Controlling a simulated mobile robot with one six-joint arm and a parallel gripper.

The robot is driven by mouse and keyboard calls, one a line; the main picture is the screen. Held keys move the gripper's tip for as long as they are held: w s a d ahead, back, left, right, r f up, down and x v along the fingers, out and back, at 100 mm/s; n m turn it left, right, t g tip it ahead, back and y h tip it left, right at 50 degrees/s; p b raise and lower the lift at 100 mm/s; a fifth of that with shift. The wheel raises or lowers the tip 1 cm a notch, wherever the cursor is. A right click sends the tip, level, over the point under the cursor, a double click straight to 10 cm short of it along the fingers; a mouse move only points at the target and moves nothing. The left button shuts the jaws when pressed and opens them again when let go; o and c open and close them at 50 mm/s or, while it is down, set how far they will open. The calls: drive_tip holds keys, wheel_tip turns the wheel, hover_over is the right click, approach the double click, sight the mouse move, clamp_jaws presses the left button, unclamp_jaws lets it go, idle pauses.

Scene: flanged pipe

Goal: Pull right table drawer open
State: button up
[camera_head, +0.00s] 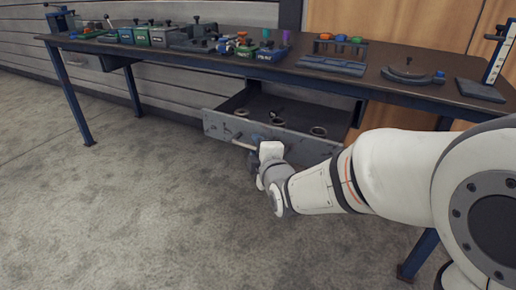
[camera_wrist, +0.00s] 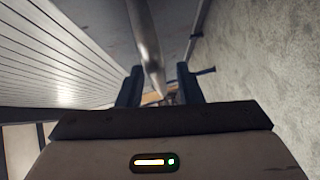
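The right table drawer (camera_head: 222,127) is pulled well out from under the blue-framed table (camera_head: 300,68). Its inside shows, with several small round items in it. A pale bar handle (camera_head: 240,144) runs along the drawer front. My gripper (camera_head: 256,157) is at the right part of this handle; my wrist hides its fingertips in the head view. In the wrist view, the handle (camera_wrist: 148,50) runs between the two dark fingers of my gripper (camera_wrist: 158,88). The fingers are apart, with a gap visible on the handle's right side.
The tabletop holds several coloured parts and fixtures, with a stand (camera_head: 497,55) at the right end. A left drawer (camera_head: 80,60) is closed. A blue table leg (camera_head: 418,254) stands below my arm.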

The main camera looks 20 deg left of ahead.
drive_tip(key=p+v, duration=0.2)
drive_tip(key=v, duration=0.5)
drive_tip(key=shift+s+d, duration=0.2)
drive_tip(key=shift+s, duration=0.15)
drive_tip(key=d+r+m+g+h+p, duration=0.4)
drive_tip(key=d+r+m+h+p, duration=0.3)
drive_tip(key=d+r+m+p, duration=0.8)
drive_tip(key=s+d+r+m+g+h+p, duration=0.2)
drive_tip(key=s+d+r+m+g+p, duration=0.4)
drive_tip(key=s+d+r+p, duration=0.7)
drive_tip(key=d+r+m+p, duration=0.1)
drive_tip(key=d+m+p, duration=0.1)
drive_tip(key=p, duration=0.5)
drive_tip(key=shift+s+d+r+m+h, duration=0.15)
drive_tip(key=shift+s+r+m+h, duration=0.15)
drive_tip(key=shift+m+h, duration=0.1)
